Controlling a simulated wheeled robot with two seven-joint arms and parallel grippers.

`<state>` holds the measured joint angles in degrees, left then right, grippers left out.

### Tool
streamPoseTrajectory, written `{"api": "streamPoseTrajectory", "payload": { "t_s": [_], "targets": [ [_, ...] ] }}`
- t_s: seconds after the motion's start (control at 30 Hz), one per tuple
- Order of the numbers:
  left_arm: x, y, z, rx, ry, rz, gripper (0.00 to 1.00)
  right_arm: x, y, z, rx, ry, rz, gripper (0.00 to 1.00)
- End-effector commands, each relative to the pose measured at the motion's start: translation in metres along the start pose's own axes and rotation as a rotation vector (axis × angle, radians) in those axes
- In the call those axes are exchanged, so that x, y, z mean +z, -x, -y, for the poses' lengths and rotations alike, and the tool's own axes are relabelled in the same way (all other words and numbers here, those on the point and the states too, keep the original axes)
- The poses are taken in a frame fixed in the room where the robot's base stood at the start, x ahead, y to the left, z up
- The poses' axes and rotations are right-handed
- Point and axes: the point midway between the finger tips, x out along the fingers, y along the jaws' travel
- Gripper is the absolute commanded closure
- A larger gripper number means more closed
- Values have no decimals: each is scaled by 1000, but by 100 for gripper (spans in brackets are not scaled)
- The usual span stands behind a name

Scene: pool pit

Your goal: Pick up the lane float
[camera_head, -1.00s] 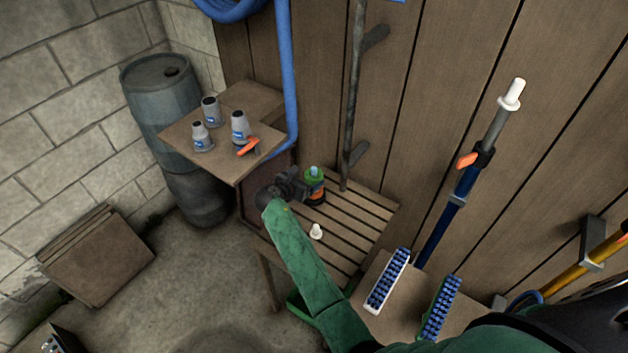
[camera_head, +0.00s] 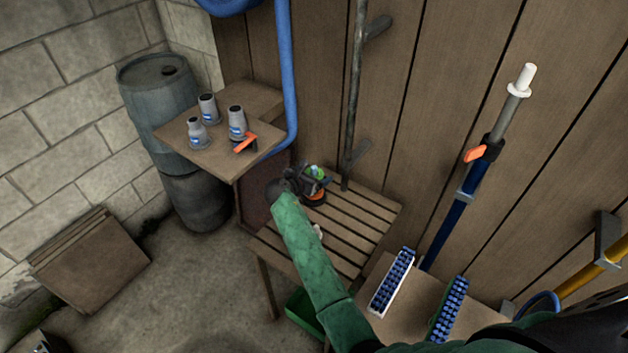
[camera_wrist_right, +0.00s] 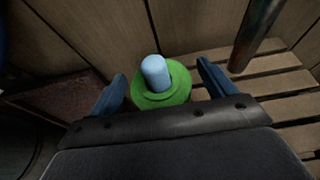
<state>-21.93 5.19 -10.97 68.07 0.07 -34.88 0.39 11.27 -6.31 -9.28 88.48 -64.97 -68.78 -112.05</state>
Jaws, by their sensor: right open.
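The lane float (camera_head: 318,171) stands on the slatted bench against the plank wall, with a green top and orange lower down. In the right wrist view it is a green disc (camera_wrist_right: 173,97) with a pale blue peg (camera_wrist_right: 156,72) rising from it. My right gripper (camera_head: 322,180) is at the float and partly hides it in the head view. In the wrist view its two blue fingers are spread, one either side of the float, with gaps to it.
The slatted bench (camera_head: 352,222) also holds a small white piece (camera_head: 318,231), partly behind my arm. A higher wooden table (camera_head: 215,157) with several grey bottles stands to the left. A grey pole (camera_head: 354,90) rises behind the bench. Two blue-bristled brushes (camera_head: 392,282) lie at the right.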

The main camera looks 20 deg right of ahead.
Motion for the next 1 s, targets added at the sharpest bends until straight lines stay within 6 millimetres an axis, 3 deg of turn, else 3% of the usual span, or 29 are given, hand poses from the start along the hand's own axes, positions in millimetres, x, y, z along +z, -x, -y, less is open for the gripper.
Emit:
{"api": "streamPoseTrajectory", "payload": {
  "t_s": [0.13,0.17,0.4,0.73,1.0],
  "targets": [
    [0,0,0,0,0,1,0,0,0,0,0,0,0,17],
    [0,0,0,0,0,1,0,0,0,0,0,0,0,21],
    [1,0,0,0,0,0,0,0,0,0,0,0,0,66],
    [2,-2,0,0,1,5,0,5,2,0,1,-2,1,66],
    [-20,20,-10,12,8,14,0,42,18,-1,2,-4,3,66]
  ]
}}
